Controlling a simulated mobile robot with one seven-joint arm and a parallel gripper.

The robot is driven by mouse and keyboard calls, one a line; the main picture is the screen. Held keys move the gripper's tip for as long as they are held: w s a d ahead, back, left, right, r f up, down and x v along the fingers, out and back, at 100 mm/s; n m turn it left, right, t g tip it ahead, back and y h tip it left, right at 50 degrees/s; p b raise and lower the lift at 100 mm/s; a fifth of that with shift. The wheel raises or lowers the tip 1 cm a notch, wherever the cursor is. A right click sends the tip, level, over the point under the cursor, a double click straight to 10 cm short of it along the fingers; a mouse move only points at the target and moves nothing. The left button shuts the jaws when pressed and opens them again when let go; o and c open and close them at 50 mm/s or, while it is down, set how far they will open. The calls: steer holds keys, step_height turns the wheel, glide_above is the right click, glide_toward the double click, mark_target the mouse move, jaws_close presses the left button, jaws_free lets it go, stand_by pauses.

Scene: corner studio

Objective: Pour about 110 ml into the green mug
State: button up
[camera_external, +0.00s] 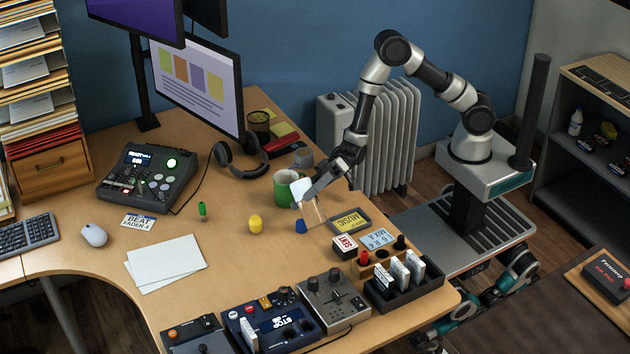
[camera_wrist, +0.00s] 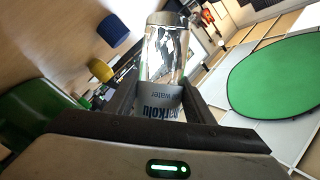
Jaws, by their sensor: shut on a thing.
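The green mug (camera_external: 282,190) stands upright on the desk. In the wrist view its green side (camera_wrist: 35,112) shows at the left. My gripper (camera_external: 306,192) is shut on a clear bottle with a white label (camera_external: 301,189). In the wrist view the bottle (camera_wrist: 165,60) sits between the two fingers, its "water" label partly hidden by them. In the external view the bottle is close beside the mug, on its right, and looks tilted. I cannot tell whether bottle and mug touch, or whether liquid is flowing. The mug's inside is mostly hidden.
A grey cup (camera_external: 303,158) stands behind the green mug. A yellow object (camera_external: 255,224) and a blue object (camera_external: 301,227) are in front. A framed "MUSIC" sign (camera_external: 350,221) lies to the right. Headphones (camera_external: 240,160) lie behind left. Bare desk is left of the yellow object.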

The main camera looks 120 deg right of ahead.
steer(key=shift+a+f+m+t+b, duration=0.5)
steer(key=shift+f+m, duration=0.2)
steer(key=shift+m, duration=0.2)
steer(key=shift+a+r+m+t+y+p, duration=0.2)
steer(key=shift+r+m+p, duration=0.15)
steer(key=shift+r, duration=0.2)
steer(key=shift+a+r+m+t+y+p, duration=0.1)
steer(key=shift+r+m+y+p, duration=0.15)
steer(key=shift+r+m, duration=0.25)
steer(key=shift+d+f+m, duration=0.1)
steer(key=shift+d+m, duration=0.05)
steer(key=shift+m, duration=0.1)
steer(key=shift+d+m+t+b, duration=0.2)
steer(key=shift+m+t+b, duration=0.15)
steer(key=shift+m+t, duration=0.05)
steer(key=shift+d+r, duration=0.1)
steer(key=shift+r, duration=0.1)
steer(key=shift+r+m+t+h, duration=0.25)
steer(key=shift+r+m+t, duration=0.15)
steer(key=shift+r+m, duration=0.4)
steer(key=shift+a+r+m, duration=0.15)
steer(key=shift+a+m, duration=0.25)
steer(key=shift+a, duration=0.15)
steer(key=shift+r+m+t+p, duration=0.3)
steer(key=shift+r+m+p, duration=0.1)
steer(key=shift+m, duration=0.1)
